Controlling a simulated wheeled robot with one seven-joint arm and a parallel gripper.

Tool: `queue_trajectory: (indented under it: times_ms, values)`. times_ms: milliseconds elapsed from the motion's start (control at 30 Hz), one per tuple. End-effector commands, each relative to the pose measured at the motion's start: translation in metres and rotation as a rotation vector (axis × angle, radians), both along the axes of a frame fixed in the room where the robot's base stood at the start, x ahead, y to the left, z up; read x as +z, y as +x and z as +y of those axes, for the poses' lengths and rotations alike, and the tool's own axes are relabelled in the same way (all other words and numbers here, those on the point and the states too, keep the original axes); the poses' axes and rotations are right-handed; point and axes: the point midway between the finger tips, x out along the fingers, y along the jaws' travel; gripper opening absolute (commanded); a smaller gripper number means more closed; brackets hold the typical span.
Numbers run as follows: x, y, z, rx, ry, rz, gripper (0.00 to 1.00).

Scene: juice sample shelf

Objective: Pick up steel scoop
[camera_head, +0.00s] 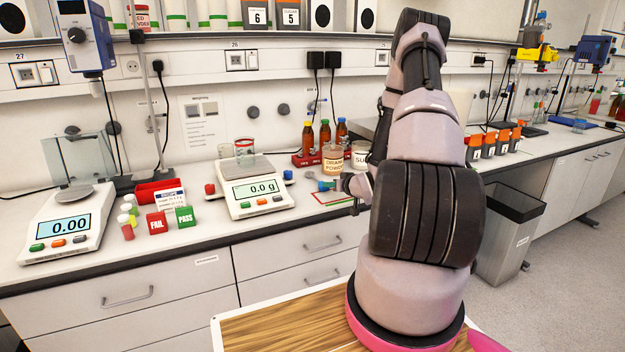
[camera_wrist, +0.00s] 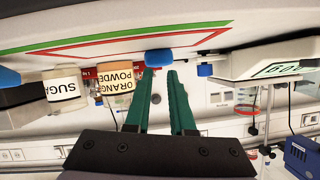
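The steel scoop is not clear as a whole. A blue piece (camera_wrist: 158,57), possibly its handle, shows just beyond my fingertips in the wrist view, at the bordered mat. A thin bar runs from near it, and I cannot tell if they are one object. My gripper (camera_wrist: 158,75) has two green fingers with a narrow empty gap between them. In the head view my gripper (camera_head: 328,186) is low over the counter by the mat (camera_head: 332,198), partly hidden by my arm.
The orange powder jar (camera_head: 335,160) and sugar jar (camera_head: 361,155) stand close behind my gripper. A balance reading 0.0 g (camera_head: 257,190) is to its left. Brown bottles (camera_head: 325,134) stand in a red rack behind. FAIL (camera_head: 157,223) and PASS (camera_head: 185,217) blocks are further left.

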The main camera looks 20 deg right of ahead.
Motion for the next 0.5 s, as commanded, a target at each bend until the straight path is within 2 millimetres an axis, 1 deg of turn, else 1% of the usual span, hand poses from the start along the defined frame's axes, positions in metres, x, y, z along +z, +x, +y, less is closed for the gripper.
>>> queue_trajectory:
  times_ms: [167,400,500]
  values:
    - [-0.005,0.012,0.002,0.000,0.000,0.001,0.22]
    - [-0.017,0.046,0.004,0.001,-0.001,0.001,0.22]
    - [-0.020,0.053,0.004,0.000,-0.001,0.000,0.22]
